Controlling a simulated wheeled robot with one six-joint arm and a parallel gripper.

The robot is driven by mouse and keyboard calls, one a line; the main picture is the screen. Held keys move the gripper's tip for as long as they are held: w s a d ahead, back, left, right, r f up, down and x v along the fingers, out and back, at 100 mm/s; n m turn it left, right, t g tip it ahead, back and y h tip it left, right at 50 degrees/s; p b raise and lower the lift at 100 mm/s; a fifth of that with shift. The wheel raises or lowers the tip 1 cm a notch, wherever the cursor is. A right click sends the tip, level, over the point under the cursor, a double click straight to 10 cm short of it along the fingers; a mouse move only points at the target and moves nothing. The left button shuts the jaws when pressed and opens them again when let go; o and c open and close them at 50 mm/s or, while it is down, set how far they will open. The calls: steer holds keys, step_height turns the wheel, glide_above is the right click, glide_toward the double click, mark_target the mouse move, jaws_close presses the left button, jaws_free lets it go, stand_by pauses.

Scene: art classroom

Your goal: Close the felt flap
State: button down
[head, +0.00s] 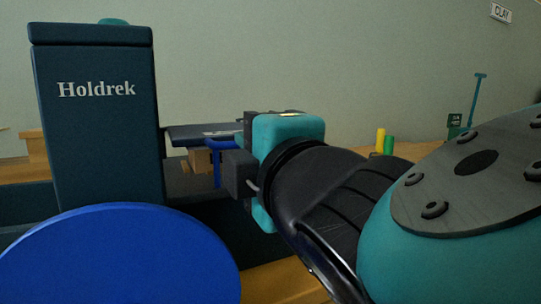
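My gripper (241,150), with a teal body and dark finger blocks, is at the middle of the head view, pointing left. Whether its fingers are open or shut does not show clearly. Just beyond it is a dark, flat panel (190,132), possibly the felt flap, lying nearly level above a dark box-like base (190,186). A gap between panel and base shows a tan block (201,160). A bent blue bar (217,165) stands in front of the gap, close to the fingers; contact cannot be told. The panel's right end is hidden behind my gripper.
A tall dark blue case marked Holdrek (97,135) stands left of the panel. A large blue disc (120,262) fills the lower left foreground. Yellow (380,141) and green (388,146) cylinders stand at the right behind my arm.

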steer(key=shift+a+f, duration=0.1)
steer(key=shift+f, duration=0.35)
steer(key=c, duration=1.2)
jaws_free()
steer(key=shift+r, duration=0.15)
steer(key=shift+r, duration=0.1)
step_height(320, 180, up, 20)
steer(key=p, duration=0.8)
